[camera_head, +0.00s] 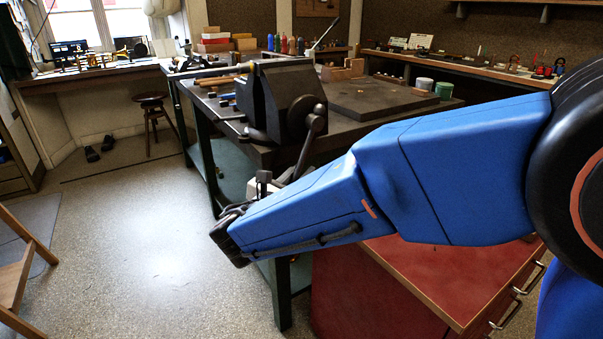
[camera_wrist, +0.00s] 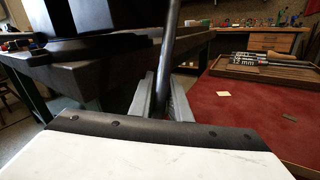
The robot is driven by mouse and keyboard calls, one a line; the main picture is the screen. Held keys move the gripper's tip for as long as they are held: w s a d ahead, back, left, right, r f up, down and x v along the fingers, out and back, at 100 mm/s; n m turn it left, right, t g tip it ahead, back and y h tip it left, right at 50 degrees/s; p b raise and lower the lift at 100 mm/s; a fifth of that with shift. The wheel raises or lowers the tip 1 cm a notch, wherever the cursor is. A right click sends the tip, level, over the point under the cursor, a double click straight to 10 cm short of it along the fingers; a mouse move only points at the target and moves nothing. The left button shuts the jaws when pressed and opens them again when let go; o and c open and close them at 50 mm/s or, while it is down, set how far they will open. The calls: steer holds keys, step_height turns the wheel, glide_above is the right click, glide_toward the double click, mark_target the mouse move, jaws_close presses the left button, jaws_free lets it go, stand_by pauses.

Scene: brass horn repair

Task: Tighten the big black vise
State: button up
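The big black vise (camera_head: 290,95) stands on the near corner of the dark workbench. Its handle bar (camera_head: 309,145) slants down from the screw at its front. In the wrist view the vise (camera_wrist: 95,18) is at the upper left. There the bar (camera_wrist: 170,45) runs down between the two grey fingers of my gripper (camera_wrist: 162,92). The fingers stand close on either side of the bar; whether they press on it I cannot tell. In the head view my gripper (camera_head: 268,184) is beside the lower end of the bar, partly hidden by my blue arm.
The workbench top (camera_head: 375,97) carries tools at the left and tins at the right. A red-topped cabinet (camera_head: 440,278) stands below my arm; in the wrist view its top (camera_wrist: 250,112) holds a wooden tool tray (camera_wrist: 265,72). Open floor (camera_head: 150,235) lies to the left.

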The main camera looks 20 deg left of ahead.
jaws_close()
steer(key=shift+s+a, duration=0.1)
steer(key=shift+s, duration=0.05)
steer(key=shift+s+a+r+m+g, duration=0.3)
steer(key=shift+s+a+m+g, duration=0.1)
steer(key=shift+s+a+g, duration=0.25)
steer(key=s+a+r+m+g+y, duration=0.2)
steer(key=s+a+r+g+y, duration=0.1)
steer(key=r+g, duration=0.25)
steer(key=s+a+r+m+g+y, duration=0.3)
steer(key=s+r+g, duration=0.1)
steer(key=r+g, duration=0.15)
steer(key=w+d+r+m+g+y, duration=0.2)
steer(key=w+d+r+g+y, duration=0.2)
steer(key=r, duration=0.3)
steer(key=w+d+r+m+g+y, duration=0.3)
steer(key=w+d+r+g+y, duration=0.1)
steer(key=w+r+g+y, duration=0.1)
steer(key=shift+r+g+y, duration=0.45)
steer(key=shift+r+y, duration=0.65)
steer(key=shift+r, duration=0.3)
